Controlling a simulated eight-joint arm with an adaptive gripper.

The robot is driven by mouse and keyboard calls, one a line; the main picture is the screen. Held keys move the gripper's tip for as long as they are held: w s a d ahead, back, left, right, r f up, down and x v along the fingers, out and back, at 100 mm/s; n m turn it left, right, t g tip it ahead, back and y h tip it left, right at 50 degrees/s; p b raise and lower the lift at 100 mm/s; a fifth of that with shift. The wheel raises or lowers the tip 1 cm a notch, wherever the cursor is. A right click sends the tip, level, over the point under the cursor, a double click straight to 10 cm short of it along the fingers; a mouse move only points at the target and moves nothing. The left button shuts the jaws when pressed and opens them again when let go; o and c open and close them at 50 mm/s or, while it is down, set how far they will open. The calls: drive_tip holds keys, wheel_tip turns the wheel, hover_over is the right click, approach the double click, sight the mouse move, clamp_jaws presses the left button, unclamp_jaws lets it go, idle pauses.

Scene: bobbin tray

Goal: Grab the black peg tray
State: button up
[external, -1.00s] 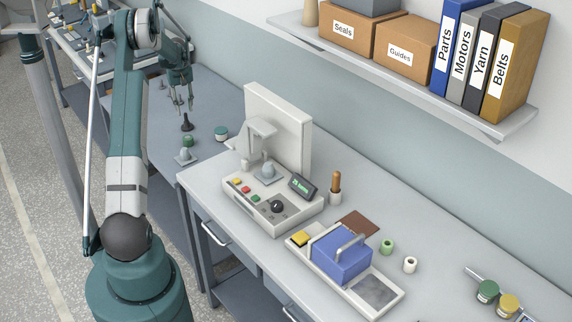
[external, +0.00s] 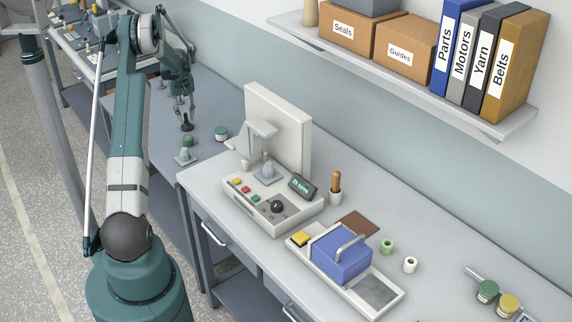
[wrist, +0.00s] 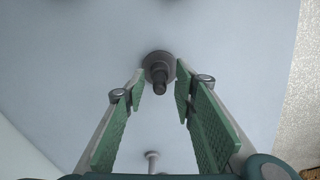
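The black peg tray (external: 187,127) is a small dark round base with an upright peg, standing on the grey bench at the back left. The wrist view shows it from above as a dark disc with a peg (wrist: 159,72). My gripper (external: 186,118) points down over it, its fingertips close to the peg. In the wrist view my gripper (wrist: 160,80) is open, with green-padded fingers on either side. The peg shows between and just beyond the tips, with gaps on both sides. I cannot tell how high the tips are above the base.
A green item (external: 188,141) and a light grey stand (external: 185,156) are in front of the tray. Farther right is a machine with a white panel (external: 279,130). The bench around the tray is mostly clear.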

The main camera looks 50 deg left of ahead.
drive_tip(key=shift+c, duration=0.5)
clamp_jaws()
drive_tip(key=shift+r, duration=0.1)
drive_tip(key=shift+r, duration=4.95)
